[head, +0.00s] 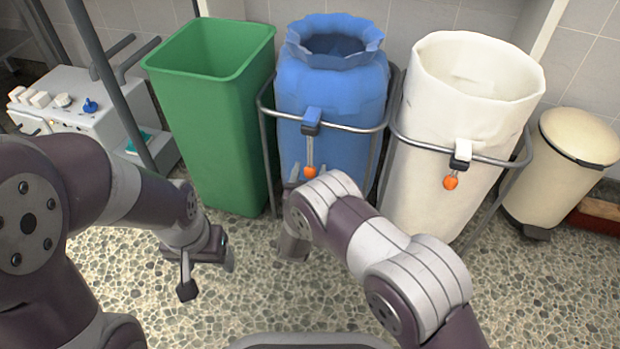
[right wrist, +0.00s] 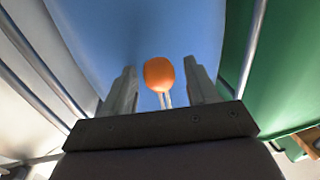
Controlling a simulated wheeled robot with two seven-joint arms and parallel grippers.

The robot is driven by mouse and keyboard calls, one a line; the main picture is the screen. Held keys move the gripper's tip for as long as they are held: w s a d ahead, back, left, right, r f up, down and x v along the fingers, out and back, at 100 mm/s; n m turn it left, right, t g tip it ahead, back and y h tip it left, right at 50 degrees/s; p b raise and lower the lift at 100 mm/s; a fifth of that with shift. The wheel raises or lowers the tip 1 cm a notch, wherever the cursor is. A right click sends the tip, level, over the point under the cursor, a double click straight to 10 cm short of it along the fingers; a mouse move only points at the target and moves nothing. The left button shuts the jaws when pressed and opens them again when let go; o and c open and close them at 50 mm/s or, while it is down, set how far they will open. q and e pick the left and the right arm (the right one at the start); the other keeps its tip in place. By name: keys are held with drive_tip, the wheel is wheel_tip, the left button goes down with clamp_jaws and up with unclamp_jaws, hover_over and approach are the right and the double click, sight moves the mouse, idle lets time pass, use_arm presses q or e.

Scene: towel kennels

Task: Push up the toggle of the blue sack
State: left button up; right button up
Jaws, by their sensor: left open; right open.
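The blue sack (head: 335,95) hangs in a metal frame, its top gathered but with a dark opening showing. Its toggle (head: 310,172) is an orange knob on a short cord below a blue clip (head: 311,121) at the front rail. My right gripper (right wrist: 165,85) is open, with the orange toggle (right wrist: 159,74) between or just beyond its fingers in the right wrist view; I cannot tell if they touch it. In the head view my right arm partly hides that gripper, just below the toggle. My left gripper (head: 208,280) is open and empty above the floor at left.
A green bin (head: 215,130) stands left of the blue sack. A white sack (head: 455,130) with its own orange toggle (head: 450,182) hangs to the right. A cream pedal bin (head: 570,160) stands far right. A white machine (head: 75,110) stands at left. The front floor is clear.

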drive_tip(key=shift+w+d, duration=0.1)
drive_tip(key=shift+w, duration=0.25)
clamp_jaws()
drive_tip(key=shift+s+f, duration=0.1)
drive_tip(key=shift+f, duration=0.65)
unclamp_jaws()
drive_tip(key=shift+f, duration=0.1)
